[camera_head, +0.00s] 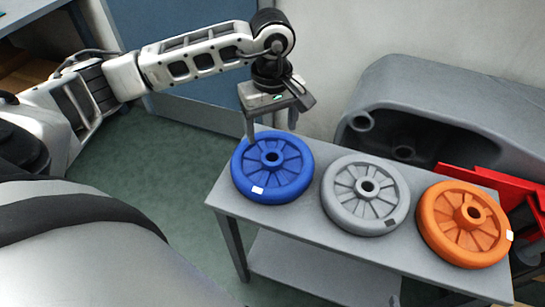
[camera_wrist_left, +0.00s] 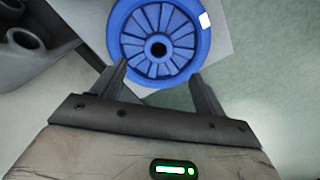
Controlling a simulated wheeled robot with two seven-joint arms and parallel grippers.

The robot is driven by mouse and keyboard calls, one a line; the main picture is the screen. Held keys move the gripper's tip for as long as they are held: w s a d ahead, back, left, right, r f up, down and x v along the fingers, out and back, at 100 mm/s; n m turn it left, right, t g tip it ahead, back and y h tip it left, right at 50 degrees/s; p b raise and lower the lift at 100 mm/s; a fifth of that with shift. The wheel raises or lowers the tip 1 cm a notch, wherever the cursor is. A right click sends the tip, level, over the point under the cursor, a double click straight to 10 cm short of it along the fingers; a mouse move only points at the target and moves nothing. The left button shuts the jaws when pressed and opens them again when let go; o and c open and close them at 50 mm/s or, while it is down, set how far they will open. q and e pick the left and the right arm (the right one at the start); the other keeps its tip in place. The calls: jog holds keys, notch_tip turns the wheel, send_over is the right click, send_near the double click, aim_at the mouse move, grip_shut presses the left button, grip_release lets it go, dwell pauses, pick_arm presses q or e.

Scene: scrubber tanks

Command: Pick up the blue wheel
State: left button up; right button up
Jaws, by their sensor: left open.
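The blue wheel (camera_head: 281,181) lies flat on the left end of a grey table, with a small white label on its rim. It also shows in the left wrist view (camera_wrist_left: 150,62) at the top, beyond the fingers. My left gripper (camera_head: 271,130) is over the back edge of the wheel, pointing down. Its fingers are apart with nothing between them; in the left wrist view the open fingers (camera_wrist_left: 161,84) point towards the wheel's near edge. I cannot tell whether a finger touches the wheel. My right gripper is in neither view.
A grey wheel (camera_head: 388,211) and an orange wheel (camera_head: 437,229) lie right of the blue one on the grey table (camera_head: 310,221). A grey tank (camera_head: 430,90) and a red part (camera_head: 470,180) stand behind. Green floor is clear at the left.

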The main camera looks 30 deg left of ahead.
aim_at(272, 150)
pick_arm(q)
notch_tip(272, 150, down, 8)
jog(key=shift+w+f+p, duration=0.15)
jog(key=shift+p, duration=0.4)
grip_shut()
